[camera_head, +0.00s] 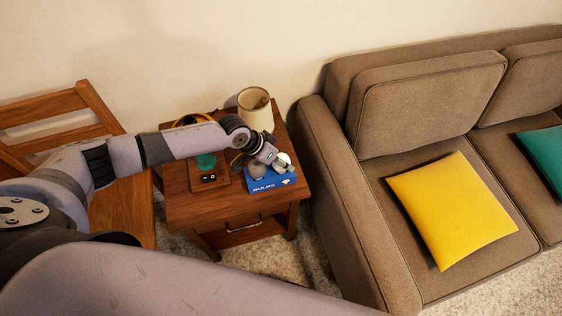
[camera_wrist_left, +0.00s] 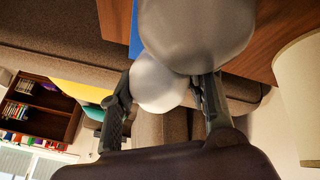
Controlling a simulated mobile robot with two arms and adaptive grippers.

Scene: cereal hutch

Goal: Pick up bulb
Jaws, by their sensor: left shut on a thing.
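A white round bulb (camera_head: 284,159) is at the end of my left arm, over the side table (camera_head: 210,212). In the left wrist view the bulb (camera_wrist_left: 158,84) sits between the two dark fingers of my left gripper (camera_wrist_left: 166,88), which is shut on it. My left gripper (camera_head: 278,164) is small in the head view, above a blue box marked as bulbs (camera_head: 264,186). A grey rounded thing (camera_head: 258,171) is beside the gripper; a large grey rounded form (camera_wrist_left: 195,30) fills the upper wrist view. My right gripper is not in view.
A lamp with a cream shade (camera_head: 254,108) stands behind the gripper. A green item (camera_head: 206,161) and a small dark item (camera_head: 209,178) are left of the box. A wooden chair (camera_head: 60,108) is left, a brown sofa (camera_head: 340,190) right.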

